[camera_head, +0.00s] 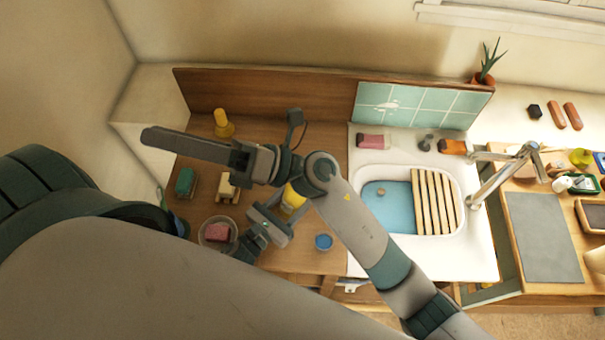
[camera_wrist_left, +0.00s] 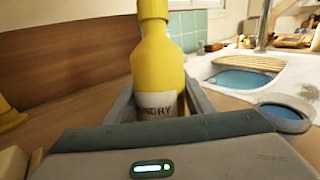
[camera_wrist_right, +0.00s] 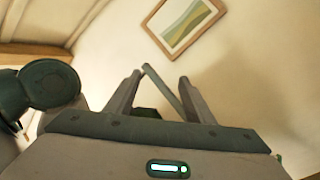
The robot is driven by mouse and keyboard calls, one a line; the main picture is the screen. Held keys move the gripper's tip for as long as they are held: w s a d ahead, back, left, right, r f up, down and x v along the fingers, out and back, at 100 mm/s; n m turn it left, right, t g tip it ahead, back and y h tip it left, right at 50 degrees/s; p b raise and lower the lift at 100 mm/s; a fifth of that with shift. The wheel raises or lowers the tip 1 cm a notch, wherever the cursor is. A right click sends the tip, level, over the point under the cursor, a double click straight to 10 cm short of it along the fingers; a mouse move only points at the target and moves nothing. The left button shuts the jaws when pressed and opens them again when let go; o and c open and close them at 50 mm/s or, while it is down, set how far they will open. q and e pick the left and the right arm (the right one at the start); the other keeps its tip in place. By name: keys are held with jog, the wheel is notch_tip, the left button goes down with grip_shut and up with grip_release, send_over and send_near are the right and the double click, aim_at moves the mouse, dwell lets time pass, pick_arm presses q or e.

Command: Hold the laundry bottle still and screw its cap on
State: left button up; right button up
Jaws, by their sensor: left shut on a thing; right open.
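The laundry bottle (camera_wrist_left: 157,72) is yellow with a white label and stands upright between my left gripper's fingers in the left wrist view. In the head view the bottle (camera_head: 293,198) shows only partly, with my right arm over it. My left gripper (camera_head: 278,205) is shut around its body. A wider yellow band (camera_wrist_left: 152,9) at its top is cut by the frame edge; I cannot tell whether it is the cap. My right gripper (camera_head: 152,138) is open and empty, raised and pointing left; in the right wrist view its fingers (camera_wrist_right: 160,84) are apart against the wall.
A blue-topped round dish (camera_head: 323,241) stands right of the bottle. The sink (camera_head: 375,174) lies to the right.

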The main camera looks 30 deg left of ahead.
notch_tip(320, 180, down, 12)
jog(key=s+d+n+h, duration=0.2)
jog(key=n+h, duration=1.1)
jog(key=n, duration=0.1)
jog(key=w+d+f+n+t+h, duration=0.1)
jog(key=w+d+f+t+h, duration=0.1)
jog(key=w, duration=0.7)
jog(key=w+d+f+n+t+h, duration=0.1)
jog(key=w+d+t+h, duration=0.4)
jog(key=w, duration=0.5)
jog(key=d+n+t, duration=0.1)
jog(key=d+t, duration=0.1)
jog(key=t, duration=0.1)
jog(key=shift+w+d+f+n+h, duration=0.2)
jog(key=shift+d+f+n+h, duration=0.05)
jog(key=shift+f+n+h, duration=0.1)
jog(key=shift+f, duration=0.15)
jog(key=shift+f, duration=3.3)
jog(key=shift+w+f, duration=0.1)
